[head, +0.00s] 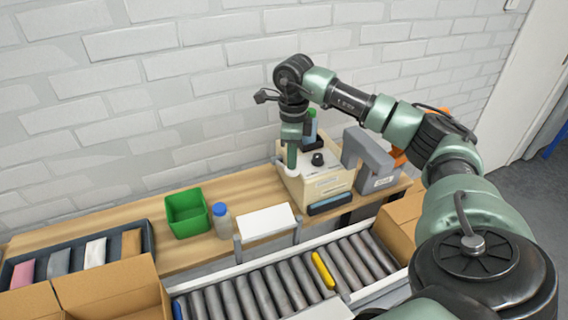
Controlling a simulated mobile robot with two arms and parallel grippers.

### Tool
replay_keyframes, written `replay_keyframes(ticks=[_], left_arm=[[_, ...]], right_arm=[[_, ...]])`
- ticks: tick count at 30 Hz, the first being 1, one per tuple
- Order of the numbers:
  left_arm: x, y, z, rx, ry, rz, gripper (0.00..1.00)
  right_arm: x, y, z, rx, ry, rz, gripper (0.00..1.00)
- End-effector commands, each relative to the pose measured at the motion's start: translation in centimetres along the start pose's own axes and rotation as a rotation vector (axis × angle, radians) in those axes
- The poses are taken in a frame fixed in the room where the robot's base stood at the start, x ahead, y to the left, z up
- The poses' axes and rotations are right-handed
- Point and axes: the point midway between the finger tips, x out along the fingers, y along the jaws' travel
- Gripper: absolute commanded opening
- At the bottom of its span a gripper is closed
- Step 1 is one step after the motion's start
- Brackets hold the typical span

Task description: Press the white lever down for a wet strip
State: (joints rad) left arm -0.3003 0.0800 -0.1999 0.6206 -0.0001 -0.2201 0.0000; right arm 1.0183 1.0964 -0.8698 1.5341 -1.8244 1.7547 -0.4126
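A cream dispenser box (322,187) with a black knob (318,159) on top stands on the wooden bench against the wall. My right gripper (291,165) points down over the box's left top edge. A small white part (291,172), which looks like the lever, shows just under its fingertips. I cannot tell whether they touch. The fingers look close together, but whether they are fully shut is unclear from this angle. No wet strip can be made out at the box's front. My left gripper is not in view.
A grey machine (371,160) stands right of the box. A green bin (187,213), a blue-capped bottle (221,220) and a white plate (265,222) are to the left. A roller conveyor (262,292) with a yellow item (323,270) and cardboard boxes (112,292) lie in front.

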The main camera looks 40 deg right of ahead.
Motion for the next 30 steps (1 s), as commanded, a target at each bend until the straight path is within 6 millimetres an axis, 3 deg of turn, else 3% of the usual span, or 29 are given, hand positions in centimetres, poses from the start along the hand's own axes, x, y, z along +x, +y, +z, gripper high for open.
replay_keyframes(ticks=[30], left_arm=[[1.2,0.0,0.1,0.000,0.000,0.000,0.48]], right_arm=[[1.9,0.5,-0.3,-0.001,0.001,0.001,0.00]])
